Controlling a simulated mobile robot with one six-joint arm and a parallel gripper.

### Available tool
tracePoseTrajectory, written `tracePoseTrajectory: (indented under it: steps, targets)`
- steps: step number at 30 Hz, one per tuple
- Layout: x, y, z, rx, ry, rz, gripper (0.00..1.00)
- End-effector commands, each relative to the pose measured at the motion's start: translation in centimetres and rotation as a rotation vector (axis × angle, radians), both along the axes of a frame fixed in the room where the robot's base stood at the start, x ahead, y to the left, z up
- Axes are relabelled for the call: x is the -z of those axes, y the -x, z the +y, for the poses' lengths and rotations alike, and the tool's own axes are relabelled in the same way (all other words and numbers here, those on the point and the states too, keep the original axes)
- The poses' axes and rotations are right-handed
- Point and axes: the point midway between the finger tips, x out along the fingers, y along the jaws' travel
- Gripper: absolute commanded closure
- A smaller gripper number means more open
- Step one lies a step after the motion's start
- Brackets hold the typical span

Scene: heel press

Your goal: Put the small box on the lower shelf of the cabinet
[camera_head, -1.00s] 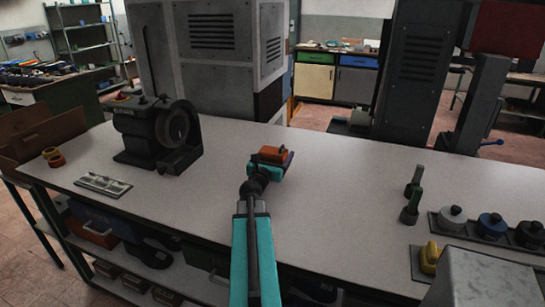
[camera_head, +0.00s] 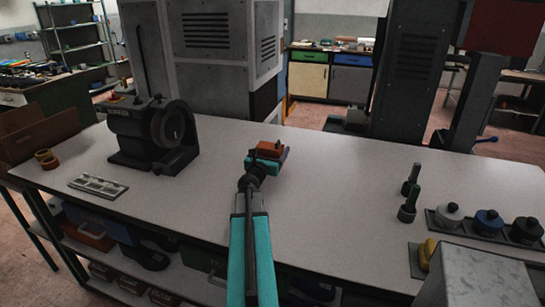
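A small orange-brown box (camera_head: 269,148) is in the middle of the workbench area, right at the end of my arm. My gripper (camera_head: 266,158), with a teal body and dark parts, is directly at the box and overlaps its near side. Its fingers are mostly hidden, so I cannot tell whether they are closed on the box or whether the box touches the bench. A low cabinet (camera_head: 329,79) with a green and a blue drawer over cream and grey doors stands at the back. No open lower shelf shows in it.
The workbench (camera_head: 340,210) is clear around my gripper. A black machine (camera_head: 150,130) and a metal plate (camera_head: 98,187) are at left. A tall grey cabinet (camera_head: 220,60) stands behind.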

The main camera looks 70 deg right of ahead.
Motion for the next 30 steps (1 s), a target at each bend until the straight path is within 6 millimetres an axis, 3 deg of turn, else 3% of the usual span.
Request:
tracePoseTrajectory:
  steps: [1, 7, 25, 26, 29, 30]
  targets:
    - [1.2, 0.2, 0.0, 0.002, -0.001, 0.001, 0.47]
    - [2.9, 0.3, 0.0, 0.004, -0.001, -0.001, 0.47]
    - [3.6, 0.7, -0.3, 0.008, -0.001, 0.000, 0.47]
    - [3.6, 0.7, -0.3, 0.009, -0.001, -0.001, 0.20]
    - [3.5, 0.7, -0.3, 0.009, -0.001, -0.001, 0.04]
    - [3.5, 0.8, -0.3, 0.009, -0.001, -0.001, 0.03]
